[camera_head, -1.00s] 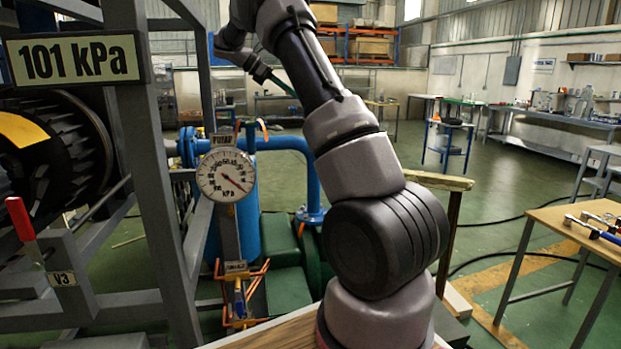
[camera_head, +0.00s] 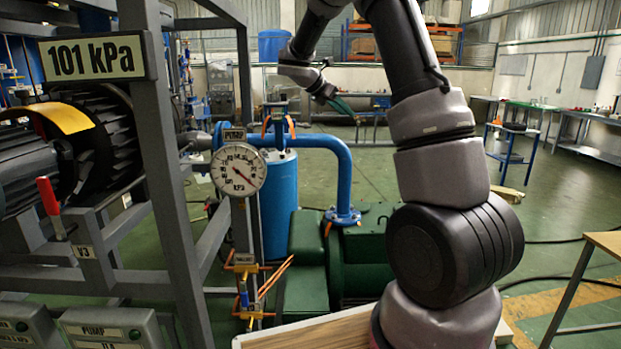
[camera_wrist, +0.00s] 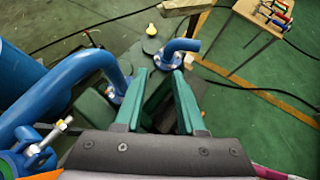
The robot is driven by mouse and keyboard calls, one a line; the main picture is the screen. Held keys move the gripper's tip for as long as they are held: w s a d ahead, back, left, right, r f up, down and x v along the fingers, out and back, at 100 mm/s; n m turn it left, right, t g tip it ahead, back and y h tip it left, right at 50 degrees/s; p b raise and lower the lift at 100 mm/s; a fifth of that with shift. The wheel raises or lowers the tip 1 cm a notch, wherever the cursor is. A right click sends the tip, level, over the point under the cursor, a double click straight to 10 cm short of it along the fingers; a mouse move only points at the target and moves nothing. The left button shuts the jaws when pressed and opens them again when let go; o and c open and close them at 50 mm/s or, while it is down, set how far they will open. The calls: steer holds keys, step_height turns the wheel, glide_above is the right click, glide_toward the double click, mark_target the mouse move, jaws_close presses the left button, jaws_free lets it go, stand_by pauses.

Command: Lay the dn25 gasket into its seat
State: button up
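My gripper (camera_wrist: 160,76) shows in the wrist view with two green fingers spread apart, open and with nothing held between them. In the head view my gripper (camera_head: 342,106) is high behind the blue pipework, seen small and from the side. A second flange (camera_wrist: 118,94) sits at the end of a larger blue pipe, left of the fingers. I cannot make out the dn25 gasket, and I cannot tell which flange holds its seat.
A grey frame (camera_head: 160,150) with a gauge (camera_head: 238,170) beside it stands at the left. The blue pipe (camera_head: 343,170) runs down to a green machine (camera_head: 362,255). A wooden table (camera_wrist: 255,18) with tools is at upper right. Open green floor lies right.

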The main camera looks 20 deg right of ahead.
steer(key=s+a+f+n+t+y, duration=0.2)
steer(key=a+f+n+t+y, duration=0.1)
steer(key=a+f+n, duration=0.2)
steer(key=s+a+f+n+t+y, duration=0.2)
steer(key=a+f+n+t+y, duration=0.2)
steer(key=a+f+n, duration=0.2)
step_height(320, 180, down, 3)
steer(key=shift+s+r, duration=0.15)
steer(key=shift+s, duration=0.2)
steer(key=shift+a, duration=0.1)
